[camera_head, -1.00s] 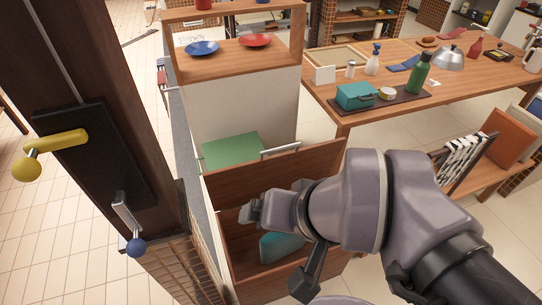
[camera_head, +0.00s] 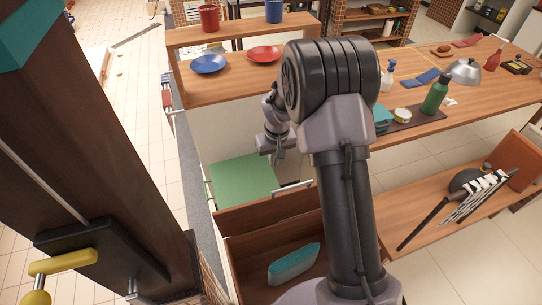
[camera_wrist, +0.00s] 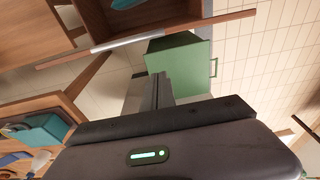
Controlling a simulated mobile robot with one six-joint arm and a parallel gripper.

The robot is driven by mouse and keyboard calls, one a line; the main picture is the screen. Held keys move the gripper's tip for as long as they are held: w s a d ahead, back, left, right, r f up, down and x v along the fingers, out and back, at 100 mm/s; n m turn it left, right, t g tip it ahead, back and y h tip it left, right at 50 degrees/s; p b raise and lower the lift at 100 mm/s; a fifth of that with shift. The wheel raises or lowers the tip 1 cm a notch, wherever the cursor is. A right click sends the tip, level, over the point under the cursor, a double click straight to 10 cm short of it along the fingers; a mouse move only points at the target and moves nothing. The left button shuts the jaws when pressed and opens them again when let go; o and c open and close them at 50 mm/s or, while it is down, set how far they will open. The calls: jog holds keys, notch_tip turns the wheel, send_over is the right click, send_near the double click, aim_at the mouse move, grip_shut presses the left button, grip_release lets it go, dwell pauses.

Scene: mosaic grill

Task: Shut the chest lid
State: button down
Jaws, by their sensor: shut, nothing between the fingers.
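The wooden chest stands at the bottom middle of the head view, with its lid (camera_head: 262,213) raised at the far side. A metal handle (camera_head: 293,187) sits along the lid's edge; it also shows as a grey bar in the wrist view (camera_wrist: 122,42). A teal object (camera_head: 293,264) lies inside the open chest. My gripper (camera_head: 276,156) is beyond the lid, above a green box-like unit, apart from the handle. In the wrist view its fingers (camera_wrist: 163,90) are together and empty, pointing toward the green unit. My arm hides the chest's right side.
The green unit (camera_head: 243,180) stands just behind the lid. A wooden shelf with a blue plate (camera_head: 208,64) and red plate (camera_head: 263,54) rises behind it. A long table (camera_head: 455,78) with bottles is at right, and a low bench (camera_head: 405,200) holds utensils.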

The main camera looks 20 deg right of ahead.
jog(key=shift+s+f+b, duration=0.4)
jog(key=shift+f+b, duration=0.05)
jog(key=shift+f, duration=1)
jog(key=shift+s+f+b, duration=0.4)
jog(key=shift+f+b, duration=0.05)
jog(key=shift+f, duration=0.95)
jog(key=shift+s+f+b, duration=0.4)
jog(key=shift+f+b, duration=0.05)
jog(key=shift+f, duration=1)
jog(key=shift+s+f, duration=0.1)
